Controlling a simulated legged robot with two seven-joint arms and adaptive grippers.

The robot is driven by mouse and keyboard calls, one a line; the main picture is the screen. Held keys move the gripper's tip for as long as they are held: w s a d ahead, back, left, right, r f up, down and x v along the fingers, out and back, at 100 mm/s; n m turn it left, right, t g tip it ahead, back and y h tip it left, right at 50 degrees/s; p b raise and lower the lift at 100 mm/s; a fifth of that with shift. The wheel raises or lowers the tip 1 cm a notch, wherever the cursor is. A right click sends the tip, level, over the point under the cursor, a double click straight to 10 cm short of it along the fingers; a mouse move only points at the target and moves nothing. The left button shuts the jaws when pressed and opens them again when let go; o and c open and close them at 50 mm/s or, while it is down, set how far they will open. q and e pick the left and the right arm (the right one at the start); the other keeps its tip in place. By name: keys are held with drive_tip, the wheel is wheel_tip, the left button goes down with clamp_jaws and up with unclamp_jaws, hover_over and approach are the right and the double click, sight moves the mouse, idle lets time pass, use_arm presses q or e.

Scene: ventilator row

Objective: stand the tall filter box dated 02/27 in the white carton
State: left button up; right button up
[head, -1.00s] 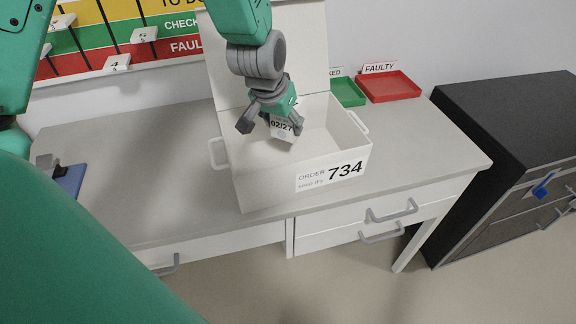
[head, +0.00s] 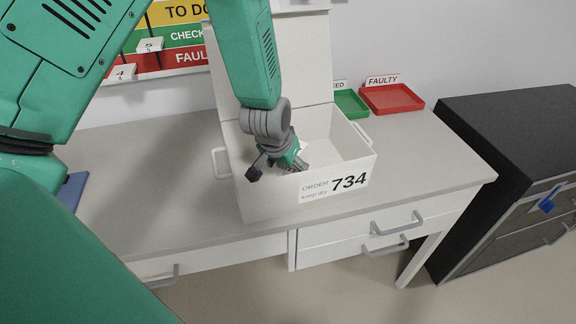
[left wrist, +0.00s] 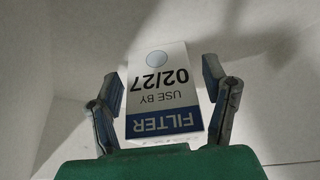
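The white carton (head: 270,205) marked ORDER 734 stands open on the bench, its lid raised at the back. My left gripper (head: 279,170) reaches down inside it, near its left front. The filter box (left wrist: 160,80), white with a blue FILTER band and 02/27, is between the left fingers in the left wrist view (left wrist: 163,83). Narrow gaps show between the fingers and the box's sides, so the gripper looks open around it. The box's far end is toward the carton's inside; whether it rests on the floor I cannot tell. In the head view the gripper and carton wall mostly hide it. My right gripper is out of view.
A green tray (head: 350,103) and a red FAULTY tray (head: 392,98) sit behind the carton at right. A blue item (head: 73,190) lies at the bench's left. A dark cabinet (head: 510,130) stands right. The carton's right half looks empty.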

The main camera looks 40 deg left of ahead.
use_arm(q)
drive_tip(key=shift+d+r, duration=0.1)
drive_tip(key=shift+d, duration=0.35)
drive_tip(key=shift+r, duration=0.2)
drive_tip(key=p+v, duration=0.1)
drive_tip(key=v, duration=1)
drive_tip(key=shift+s+r+p, duration=0.2)
drive_tip(key=shift+r+p, duration=0.1)
drive_tip(key=shift+p, duration=0.1)
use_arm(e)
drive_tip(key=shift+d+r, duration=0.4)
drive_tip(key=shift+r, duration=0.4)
use_arm(q)
drive_tip(key=shift+a+f, duration=0.1)
drive_tip(key=shift+a, duration=0.15)
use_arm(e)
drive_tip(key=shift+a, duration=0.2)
